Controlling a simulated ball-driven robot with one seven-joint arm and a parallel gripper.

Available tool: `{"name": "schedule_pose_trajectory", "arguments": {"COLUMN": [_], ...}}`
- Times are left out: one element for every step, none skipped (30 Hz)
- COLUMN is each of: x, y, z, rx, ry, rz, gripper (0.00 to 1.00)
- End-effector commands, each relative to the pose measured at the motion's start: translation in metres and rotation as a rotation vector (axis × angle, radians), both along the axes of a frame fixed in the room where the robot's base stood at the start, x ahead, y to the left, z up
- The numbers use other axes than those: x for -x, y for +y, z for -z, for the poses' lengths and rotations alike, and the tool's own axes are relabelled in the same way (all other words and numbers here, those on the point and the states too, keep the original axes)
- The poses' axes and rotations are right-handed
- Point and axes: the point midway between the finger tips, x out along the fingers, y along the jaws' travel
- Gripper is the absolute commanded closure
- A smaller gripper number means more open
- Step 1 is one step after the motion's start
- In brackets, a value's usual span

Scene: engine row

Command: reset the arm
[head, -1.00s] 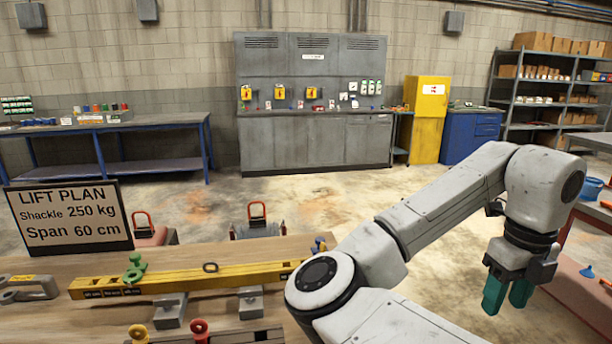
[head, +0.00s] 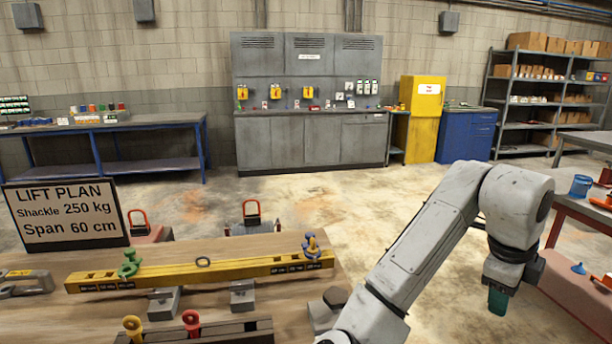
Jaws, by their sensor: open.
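My arm is at the right of the head view, raised and bent at the elbow. My gripper (head: 498,300) hangs down at its end with green fingers, over the floor between the wooden bench and the red bench. It is open and holds nothing that I can see. From this angle one finger hides most of the other. The wooden bench (head: 80,262) with the yellow spreader beam (head: 225,270) lies to the left of my arm, apart from the gripper.
A green shackle (head: 129,264) and a blue shackle (head: 311,245) sit on the beam. A lift plan sign (head: 66,213) stands at the left. Open floor lies behind.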

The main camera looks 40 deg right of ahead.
Motion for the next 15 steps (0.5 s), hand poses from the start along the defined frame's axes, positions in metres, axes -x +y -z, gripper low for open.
{"name": "schedule_pose_trajectory", "arguments": {"x": [-0.001,-0.003,-0.006,-0.009,-0.012,-0.017,-0.021,-0.025,-0.031,-0.035,-0.040,-0.046,-0.050,-0.055,-0.060], "y": [-0.003,-0.005,-0.007,-0.008,-0.009,-0.010,-0.010,-0.009,-0.008,-0.006,-0.004,0.000,0.003,0.007,0.013], "z": [0.004,0.006,0.009,0.011,0.014,0.018,0.021,0.025,0.030,0.035,0.040,0.047,0.053,0.059,0.069], "rx": [0.035,0.056,0.084,0.107,0.128,0.155,0.172,0.187,0.207,0.219,0.230,0.243,0.251,0.256,0.261], "ry": [0.038,0.062,0.097,0.124,0.152,0.191,0.220,0.249,0.287,0.317,0.347,0.386,0.415,0.443,0.480], "rz": [-0.075,-0.129,-0.212,-0.279,-0.347,-0.439,-0.509,-0.580,-0.676,-0.749,-0.822,-0.923,-0.998,-1.074,-1.176], "gripper": [0.51,0.51,0.51,0.51,0.51,0.51,0.51,0.51,0.51,0.51,0.51,0.51,0.51,0.51,0.51]}}
